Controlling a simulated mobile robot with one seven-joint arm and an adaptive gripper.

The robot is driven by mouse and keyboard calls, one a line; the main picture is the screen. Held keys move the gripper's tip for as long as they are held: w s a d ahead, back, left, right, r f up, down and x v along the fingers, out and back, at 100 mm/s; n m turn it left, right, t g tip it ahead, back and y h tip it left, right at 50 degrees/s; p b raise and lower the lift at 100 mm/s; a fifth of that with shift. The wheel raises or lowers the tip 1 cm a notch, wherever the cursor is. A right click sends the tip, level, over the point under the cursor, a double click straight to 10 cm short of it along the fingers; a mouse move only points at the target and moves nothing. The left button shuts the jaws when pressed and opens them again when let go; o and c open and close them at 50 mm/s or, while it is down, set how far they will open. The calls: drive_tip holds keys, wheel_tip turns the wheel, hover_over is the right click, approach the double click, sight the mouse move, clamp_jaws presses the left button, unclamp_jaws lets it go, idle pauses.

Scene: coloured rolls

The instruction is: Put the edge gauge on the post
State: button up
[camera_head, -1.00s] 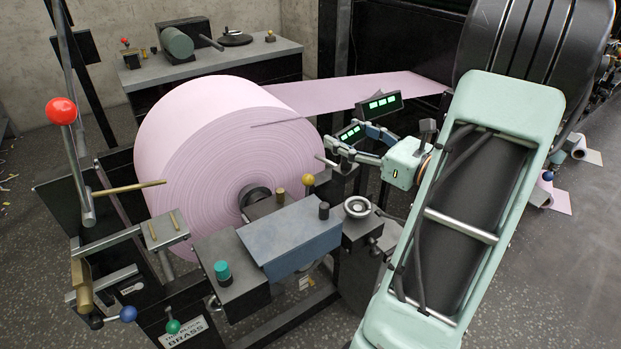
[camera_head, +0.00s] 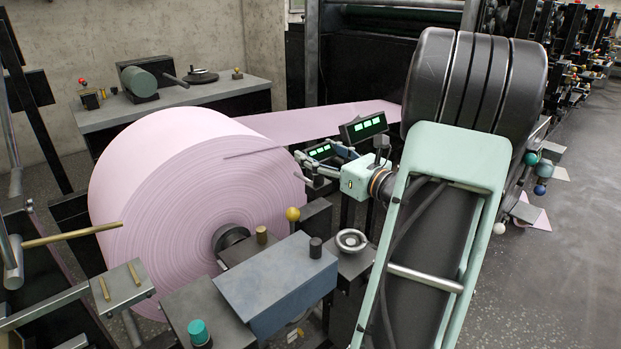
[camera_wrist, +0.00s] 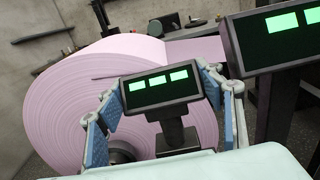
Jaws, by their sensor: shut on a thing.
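The edge gauge, a dark box with a lit green display, shows between my fingers in the wrist view (camera_wrist: 160,91). It also shows small in the head view (camera_head: 321,151). My gripper (camera_wrist: 161,82) is shut on it, with blue-padded fingers at its left and right sides. A dark stem and block (camera_wrist: 177,138) show below the gauge; I cannot tell whether they belong to it or to the post. In the head view my gripper (camera_head: 322,162) is right of the pink roll. I cannot identify the post for certain.
A large pink roll (camera_head: 190,210) stands at left, its web running to the machine. A second green display (camera_head: 365,127) is close beside the gripper. A blue-grey box (camera_head: 275,285), yellow knob (camera_head: 293,214) and handwheel (camera_head: 352,240) lie below. Open floor (camera_head: 555,280) is at right.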

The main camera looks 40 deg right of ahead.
drive_tip(key=w+f, duration=0.2)
drive_tip(key=shift+w+f+b, duration=0.25)
drive_tip(key=shift+f+b, duration=0.05)
drive_tip(key=shift+f, duration=0.1)
drive_tip(key=shift+w+f+b, duration=0.15)
drive_tip(key=shift+f+b, duration=0.1)
drive_tip(key=shift+f, duration=0.65)
drive_tip(key=shift+w+f+b, duration=0.1)
drive_tip(key=shift+f+b, duration=0.1)
drive_tip(key=shift+f, duration=0.65)
drive_tip(key=shift+f, duration=0.1)
drive_tip(key=o, duration=1.7)
drive_tip(key=shift+f, duration=0.1)
drive_tip(key=shift+o, duration=0.2)
drive_tip(key=shift+r, duration=0.2)
drive_tip(key=s+p, duration=0.1)
drive_tip(key=s, duration=1.1)
drive_tip(key=shift+d, duration=0.4)
